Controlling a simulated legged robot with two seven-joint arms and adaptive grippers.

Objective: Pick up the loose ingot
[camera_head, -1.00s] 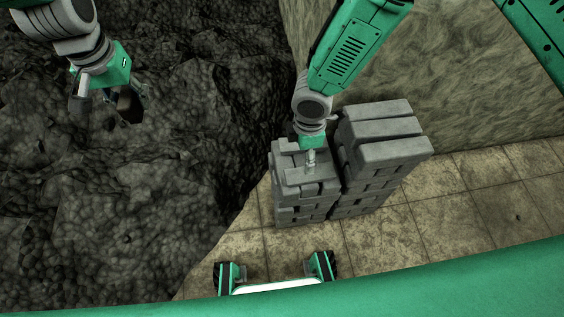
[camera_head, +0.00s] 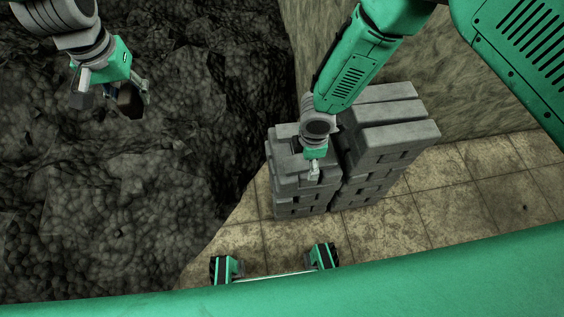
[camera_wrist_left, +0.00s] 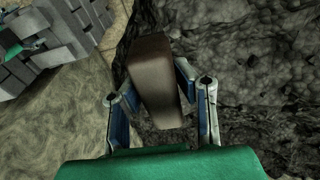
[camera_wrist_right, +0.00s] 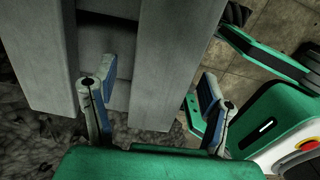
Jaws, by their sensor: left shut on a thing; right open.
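A dark brown ingot-like block (camera_wrist_left: 152,75) is held between the fingers of my left gripper (camera_wrist_left: 165,85) in the left wrist view. In the head view my left gripper (camera_head: 108,92) is over the dark rocky ground, with the block partly hidden. My right gripper (camera_head: 314,174) is at the top of the nearer stack of grey ingots (camera_head: 300,200). In the right wrist view, my right gripper (camera_wrist_right: 155,95) is open, with a grey ingot (camera_wrist_right: 172,55) between and ahead of its fingers. Whether the fingers touch it I cannot tell. Another ingot (camera_wrist_right: 42,55) lies left across a gap.
A second grey stack (camera_head: 388,135) stands right beside the first, close to my right arm. A patterned wall (camera_head: 470,90) rises behind. Dark lumpy ground (camera_head: 110,210) fills the left side.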

